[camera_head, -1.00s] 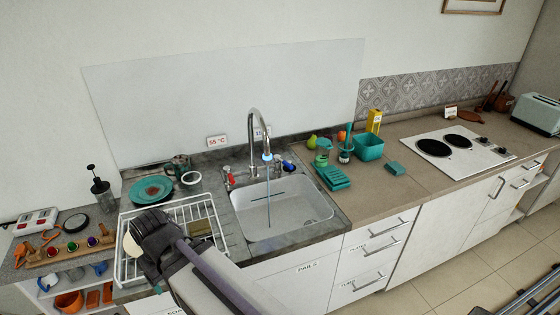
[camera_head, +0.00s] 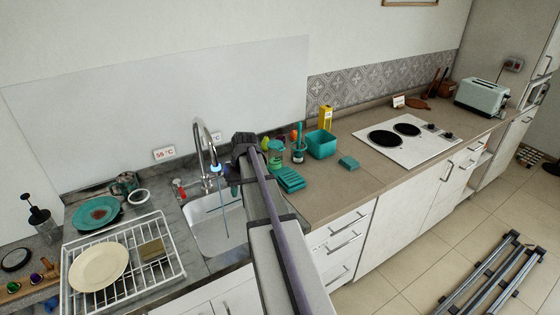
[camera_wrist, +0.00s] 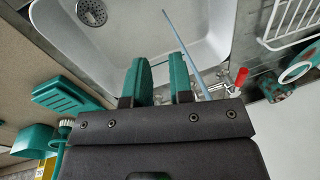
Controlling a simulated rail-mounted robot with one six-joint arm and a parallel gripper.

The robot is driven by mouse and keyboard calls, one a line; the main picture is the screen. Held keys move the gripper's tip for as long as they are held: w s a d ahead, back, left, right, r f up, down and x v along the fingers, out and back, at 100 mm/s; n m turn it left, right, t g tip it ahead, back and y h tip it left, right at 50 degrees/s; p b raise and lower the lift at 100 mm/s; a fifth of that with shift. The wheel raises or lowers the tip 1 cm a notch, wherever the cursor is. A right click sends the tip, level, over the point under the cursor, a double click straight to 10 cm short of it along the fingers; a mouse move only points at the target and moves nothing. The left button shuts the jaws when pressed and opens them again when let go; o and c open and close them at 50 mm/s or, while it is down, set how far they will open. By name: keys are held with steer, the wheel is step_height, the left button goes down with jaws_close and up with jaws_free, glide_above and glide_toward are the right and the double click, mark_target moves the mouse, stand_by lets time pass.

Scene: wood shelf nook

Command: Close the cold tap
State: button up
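The cold tap's blue handle is hidden behind my gripper in the head view, and I cannot make it out in the wrist view. The chrome faucet (camera_head: 201,143) arches over the white sink (camera_head: 203,240), and a thin water stream (camera_wrist: 180,40) falls into the basin. The red hot tap handle (camera_head: 179,186) is left of the faucet; it also shows in the wrist view (camera_wrist: 241,77), right of my fingers. My gripper (camera_wrist: 160,82) is open, its two teal fingers apart with nothing visible between them.
A teal soap tray (camera_head: 289,180), a scrub brush (camera_head: 299,145) and a teal box (camera_head: 321,144) stand close right of my gripper. A dish rack (camera_head: 165,225) with a plate (camera_head: 98,267) is left of the sink. The counter before the hob (camera_head: 403,135) is mostly clear.

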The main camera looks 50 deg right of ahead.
steer(key=w+d+n, duration=0.1)
steer(key=w+d, duration=0.1)
steer(key=d, duration=0.2)
steer(key=w+d+r+n+t+y, duration=0.1)
steer(key=w+d, duration=0.2)
steer(key=d, duration=0.2)
steer(key=w+d+n+y, duration=0.1)
steer(key=w+d, duration=0.2)
steer(key=d, duration=0.2)
steer(key=shift+w+r+t, duration=0.2)
steer(key=shift+w+t, duration=0.05)
steer(key=shift+t, duration=0.05)
steer(key=shift+c, duration=1.4)
steer(key=d, duration=0.3)
steer(key=w+d+r+n+t, duration=0.1)
steer(key=d, duration=0.3)
steer(key=w+d+n+y, duration=0.1)
steer(key=d, duration=0.2)
steer(key=shift+w+d+r+t, duration=0.1)
steer(key=shift+d+r+t, duration=0.05)
steer(key=shift+r+t, duration=0.2)
jaws_close()
steer(key=w+a+f+b, duration=0.3)
steer(key=a+f+b, duration=0.5)
steer(key=f, duration=0.1)
steer(key=shift+w+a+b, duration=0.25)
steer(key=shift+a+b, duration=0.1)
steer(key=shift+s, duration=0.1)
